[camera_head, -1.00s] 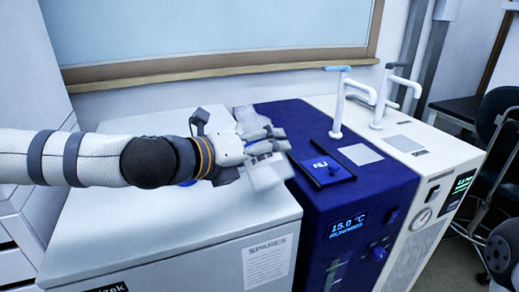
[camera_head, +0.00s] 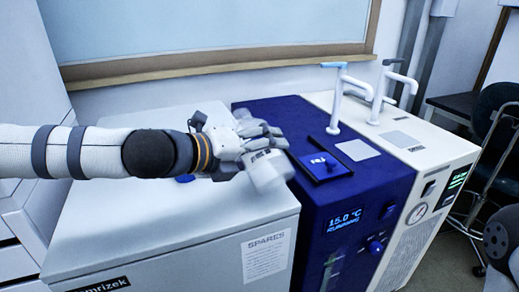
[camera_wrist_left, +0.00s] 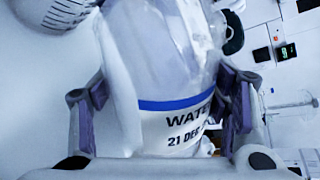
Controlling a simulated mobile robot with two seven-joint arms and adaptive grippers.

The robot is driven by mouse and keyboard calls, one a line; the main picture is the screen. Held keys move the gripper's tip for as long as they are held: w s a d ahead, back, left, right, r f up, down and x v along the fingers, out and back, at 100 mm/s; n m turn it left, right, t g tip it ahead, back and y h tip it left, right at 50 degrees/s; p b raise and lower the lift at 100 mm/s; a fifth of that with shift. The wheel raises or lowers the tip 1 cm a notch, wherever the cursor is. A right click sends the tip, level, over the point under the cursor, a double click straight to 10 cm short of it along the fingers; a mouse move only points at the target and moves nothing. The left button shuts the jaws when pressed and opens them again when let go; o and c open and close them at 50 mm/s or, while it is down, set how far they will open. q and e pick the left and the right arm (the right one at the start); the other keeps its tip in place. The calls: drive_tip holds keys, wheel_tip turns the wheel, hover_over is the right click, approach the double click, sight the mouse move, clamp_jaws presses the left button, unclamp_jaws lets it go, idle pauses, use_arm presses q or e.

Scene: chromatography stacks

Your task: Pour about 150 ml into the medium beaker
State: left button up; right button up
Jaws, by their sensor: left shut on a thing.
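My left gripper (camera_head: 258,146) is shut on a pale, see-through vessel (camera_head: 268,172) with a dark-lettered label, and holds it tilted over the right part of the grey-white cabinet top. The left wrist view shows the vessel (camera_wrist_left: 168,100) between the purple-padded fingers, with a blue band and partly hidden lettering like "WAT" and "21 DE". The liquid level and any stream are not clear. A graduated vessel (camera_wrist_left: 62,12) shows at that view's top left edge, close to the held one. In the head view a pale clear object (camera_head: 243,114) stands partly hidden behind the gripper. My right gripper is out of view.
The grey-white cabinet (camera_head: 150,240) bears a "SPARES" label. A blue unit (camera_head: 345,200) reading 15.0 °C stands to its right, with a cream unit (camera_head: 425,165) beyond. Upright taps (camera_head: 337,105) rise behind. A window ledge (camera_head: 210,65) runs along the back.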

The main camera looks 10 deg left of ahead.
use_arm(q)
drive_tip(key=shift+r, duration=0.2)
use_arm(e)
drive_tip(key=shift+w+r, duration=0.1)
use_arm(q)
drive_tip(key=shift+r+n+p, duration=0.3)
drive_tip(key=shift+r+p, duration=0.05)
drive_tip(key=shift+d+h, duration=0.1)
drive_tip(key=shift+h, duration=0.2)
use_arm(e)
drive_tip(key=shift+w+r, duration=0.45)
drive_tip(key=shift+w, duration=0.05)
use_arm(q)
drive_tip(key=shift+f, duration=0.15)
drive_tip(key=shift+g, duration=0.3)
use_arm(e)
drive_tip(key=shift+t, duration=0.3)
use_arm(q)
drive_tip(key=shift+s+r+n+p, duration=0.15)
drive_tip(key=shift+r+n+p, duration=0.3)
drive_tip(key=shift+r, duration=0.1)
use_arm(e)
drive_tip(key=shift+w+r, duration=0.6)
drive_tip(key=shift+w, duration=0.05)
use_arm(q)
drive_tip(key=shift+f, duration=0.15)
